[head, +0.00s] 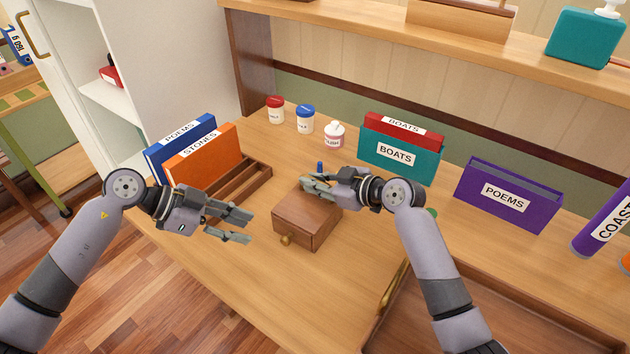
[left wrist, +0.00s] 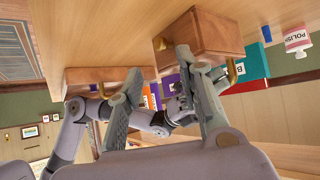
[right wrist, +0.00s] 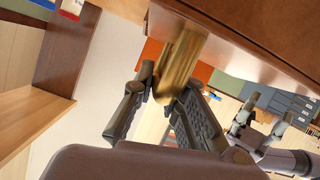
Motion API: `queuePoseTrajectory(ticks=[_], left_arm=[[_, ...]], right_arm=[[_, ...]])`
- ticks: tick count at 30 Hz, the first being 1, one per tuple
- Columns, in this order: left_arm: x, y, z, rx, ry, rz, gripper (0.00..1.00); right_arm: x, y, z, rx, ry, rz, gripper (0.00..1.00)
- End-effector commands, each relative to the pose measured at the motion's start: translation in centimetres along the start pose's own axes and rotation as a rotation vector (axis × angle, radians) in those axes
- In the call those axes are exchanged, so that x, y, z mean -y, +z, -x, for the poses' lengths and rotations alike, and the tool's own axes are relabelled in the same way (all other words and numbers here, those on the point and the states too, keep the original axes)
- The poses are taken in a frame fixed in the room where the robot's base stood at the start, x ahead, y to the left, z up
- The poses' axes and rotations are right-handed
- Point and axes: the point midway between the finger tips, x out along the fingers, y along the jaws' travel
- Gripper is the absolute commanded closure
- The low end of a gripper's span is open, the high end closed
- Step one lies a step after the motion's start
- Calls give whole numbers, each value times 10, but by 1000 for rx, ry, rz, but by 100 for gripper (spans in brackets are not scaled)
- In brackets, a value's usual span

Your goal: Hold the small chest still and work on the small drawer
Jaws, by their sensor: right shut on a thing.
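The small wooden chest (head: 311,213) stands on the desk in the head view and shows in the left wrist view (left wrist: 205,38). A brass knob (head: 286,240) sits on its small drawer's front, which looks flush with the chest. My right gripper (head: 312,186) is at the chest's far side, shut on a brass handle (right wrist: 180,58) that fills the gap between its fingers in the right wrist view. My left gripper (head: 244,227) is open and empty, left of the chest and apart from the knob. The knob also shows beyond its fingers in the left wrist view (left wrist: 159,43).
Blue and orange boxes (head: 203,155) and a wooden rack (head: 245,181) stand at the left. Small jars (head: 305,120), a teal box (head: 400,162) and a purple box (head: 506,195) line the back. A larger desk drawer (head: 470,315) is at front right. Desk before the chest is clear.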

Motion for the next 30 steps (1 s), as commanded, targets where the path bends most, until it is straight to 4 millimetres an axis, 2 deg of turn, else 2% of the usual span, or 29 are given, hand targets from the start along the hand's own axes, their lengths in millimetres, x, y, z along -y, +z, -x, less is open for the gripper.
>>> queuePoseTrajectory(ticks=[3, 6, 10, 16, 18, 22, 26, 30], left_arm=[[0, 0, 0, 0, 0, 0, 67], [-1, -1, -1, -7, 0, -3, 61], [-8, -14, -6, -81, -9, -41, 61], [-32, -67, -14, -379, -98, -143, 61], [-39, -87, -11, -494, -160, -157, 61], [-45, -111, 0, -657, -304, -131, 61], [-45, -116, 11, -737, -466, -44, 61], [-44, -98, 16, -716, -627, 96, 61]], right_arm=[[0, 0, 0, 0, 0, -1, 100], [0, 0, 0, 0, 0, -1, 100], [0, 0, 0, 0, 0, -1, 100], [0, 0, 0, 1, 0, -1, 100], [0, 0, 0, 1, 0, -1, 100], [0, 0, 0, 1, 0, -1, 100], [0, 0, 0, 1, 0, -1, 100], [0, 0, 0, 1, 0, -1, 100]])
